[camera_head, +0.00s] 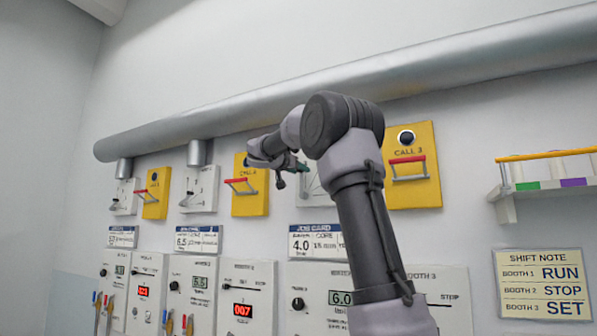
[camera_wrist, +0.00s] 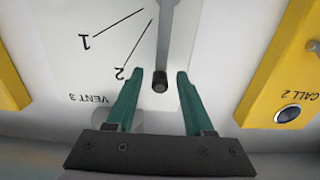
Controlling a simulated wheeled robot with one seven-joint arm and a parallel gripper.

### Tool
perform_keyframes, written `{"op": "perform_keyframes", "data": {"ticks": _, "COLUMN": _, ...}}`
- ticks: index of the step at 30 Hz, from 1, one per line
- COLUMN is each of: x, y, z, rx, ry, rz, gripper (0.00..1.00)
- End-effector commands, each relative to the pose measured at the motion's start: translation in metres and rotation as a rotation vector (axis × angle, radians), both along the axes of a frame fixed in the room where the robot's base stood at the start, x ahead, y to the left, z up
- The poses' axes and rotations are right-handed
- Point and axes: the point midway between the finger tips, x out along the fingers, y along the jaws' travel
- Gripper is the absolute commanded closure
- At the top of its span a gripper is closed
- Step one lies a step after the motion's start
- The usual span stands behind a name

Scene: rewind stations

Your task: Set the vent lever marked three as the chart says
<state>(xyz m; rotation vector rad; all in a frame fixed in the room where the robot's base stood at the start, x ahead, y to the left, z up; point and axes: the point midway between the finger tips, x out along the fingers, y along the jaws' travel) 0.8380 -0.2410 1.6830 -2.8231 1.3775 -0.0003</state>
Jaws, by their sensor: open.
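The white panel marked VENT 3 (camera_wrist: 70,55) shows upside down in the wrist view, with lines marked 1 and 2. Its grey lever (camera_wrist: 166,40) ends in a dark knob (camera_wrist: 160,82). My gripper (camera_wrist: 160,74) is open, with one green finger on each side of the knob and a gap visible on both sides. Any mark behind or right of the lever is not visible. In the head view, the vent panel (camera_head: 312,182) is mostly hidden by my arm, and my gripper (camera_head: 300,168) is in front of it.
Yellow boxes CALL 2 (camera_head: 250,199) and CALL 3 (camera_head: 413,193) flank the vent panel. A job card (camera_head: 316,242) hangs below it. A shift note (camera_head: 543,284) and a shelf (camera_head: 550,172) are at right. A silver duct (camera_head: 400,75) runs above.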

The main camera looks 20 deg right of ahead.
Motion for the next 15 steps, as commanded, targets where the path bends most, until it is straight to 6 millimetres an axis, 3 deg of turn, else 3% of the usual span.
{"op": "perform_keyframes", "data": {"ticks": 3, "x": -0.0001, "y": 0.0002, "z": -0.0001, "rx": 0.000, "ry": 0.000, "rz": 0.000, "gripper": 0.47}}
{"op": "perform_keyframes", "data": {"ticks": 7, "x": -0.0001, "y": 0.0003, "z": -0.0002, "rx": 0.000, "ry": 0.000, "rz": 0.000, "gripper": 0.97}}
{"op": "perform_keyframes", "data": {"ticks": 15, "x": -0.0002, "y": 0.0004, "z": -0.0002, "rx": 0.000, "ry": 0.000, "rz": 0.000, "gripper": 1.00}}
